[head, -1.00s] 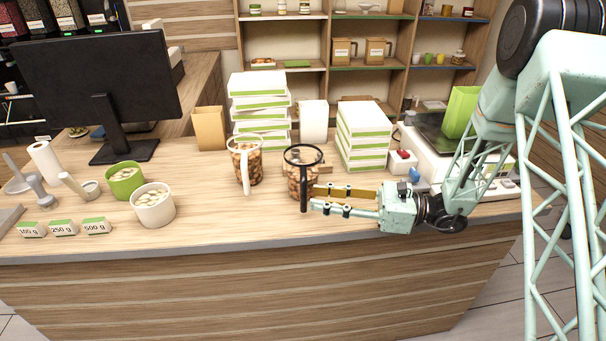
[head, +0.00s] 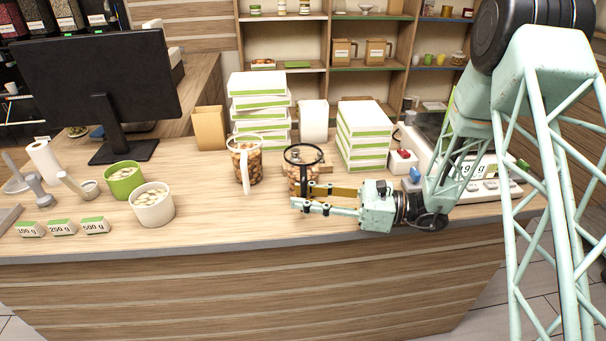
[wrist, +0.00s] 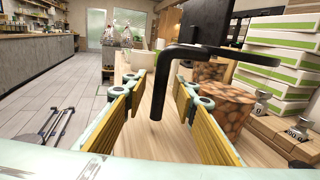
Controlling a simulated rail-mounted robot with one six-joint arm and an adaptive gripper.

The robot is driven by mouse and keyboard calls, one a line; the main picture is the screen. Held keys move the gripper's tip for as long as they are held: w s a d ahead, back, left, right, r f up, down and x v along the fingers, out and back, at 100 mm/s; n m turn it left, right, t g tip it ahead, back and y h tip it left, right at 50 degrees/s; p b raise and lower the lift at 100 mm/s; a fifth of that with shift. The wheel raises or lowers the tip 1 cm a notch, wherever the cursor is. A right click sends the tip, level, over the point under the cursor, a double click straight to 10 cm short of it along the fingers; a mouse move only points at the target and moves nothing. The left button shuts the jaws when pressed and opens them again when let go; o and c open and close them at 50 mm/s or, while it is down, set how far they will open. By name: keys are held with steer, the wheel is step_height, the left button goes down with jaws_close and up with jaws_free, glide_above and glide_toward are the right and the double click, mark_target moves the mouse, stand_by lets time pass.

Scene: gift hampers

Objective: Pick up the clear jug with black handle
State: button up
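The clear jug with black handle (head: 312,182) stands upright on the counter, filled with brown nuts and rimmed in black. Its nut-filled body (wrist: 222,108) also shows in the wrist view. Its black handle (wrist: 159,85) hangs between my spread fingers there, with space on both sides. My gripper (head: 296,195) is open, reaching in level from the right, with its fingertips at the handle. Part of the jug is hidden behind the handle and fingers in the head view.
A similar jug with a white handle (head: 247,165) stands just left. Stacked white-green boxes (head: 364,138) stand behind to the right, and another stack (head: 258,105) behind to the left. White (head: 153,208) and green (head: 124,182) tubs are further left. The front counter strip is clear.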

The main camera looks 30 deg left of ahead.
steer(key=shift+c, duration=0.9)
jaws_close()
